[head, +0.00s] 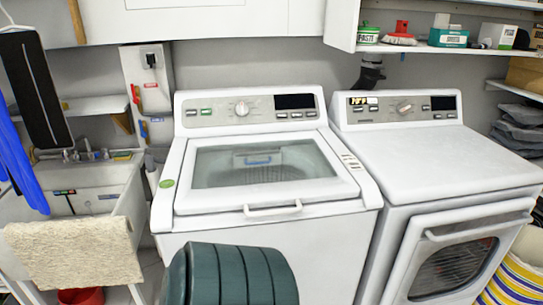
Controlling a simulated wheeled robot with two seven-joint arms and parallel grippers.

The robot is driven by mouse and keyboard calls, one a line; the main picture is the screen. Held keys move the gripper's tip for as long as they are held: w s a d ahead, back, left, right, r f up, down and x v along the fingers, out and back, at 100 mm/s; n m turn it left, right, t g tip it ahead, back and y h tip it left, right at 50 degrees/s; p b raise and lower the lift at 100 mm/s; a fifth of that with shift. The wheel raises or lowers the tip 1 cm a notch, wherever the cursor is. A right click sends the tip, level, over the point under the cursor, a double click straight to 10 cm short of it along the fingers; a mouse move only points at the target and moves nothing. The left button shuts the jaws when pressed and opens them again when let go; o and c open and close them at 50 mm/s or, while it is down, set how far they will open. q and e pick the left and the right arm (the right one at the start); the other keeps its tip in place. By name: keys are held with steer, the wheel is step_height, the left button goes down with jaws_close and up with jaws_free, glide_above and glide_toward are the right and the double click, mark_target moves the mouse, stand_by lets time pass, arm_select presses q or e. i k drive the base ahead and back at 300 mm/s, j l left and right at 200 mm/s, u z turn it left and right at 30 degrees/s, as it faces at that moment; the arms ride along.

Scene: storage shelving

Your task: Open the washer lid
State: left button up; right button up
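The white top-loading washer (270,240) stands in the middle of the head view. Its lid (187,200) has a white frame around a clear window, and it lies flat and shut on the washer's top. The lid's handle (273,210) is a white bar along the front edge. The drum and a small blue part show through the window. The control panel (225,110) with a knob is behind the lid. Neither of my grippers is in view.
A dark green ribbed object (228,275) covers the washer's lower front. A front-loading dryer (440,165) stands close on the right. A sink (85,185) with a beige towel (75,252) is on the left. Cabinets (215,20) hang above. The space over the lid is clear.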

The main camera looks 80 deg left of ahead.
mark_target(189, 201)
steer(key=u, duration=2.3)
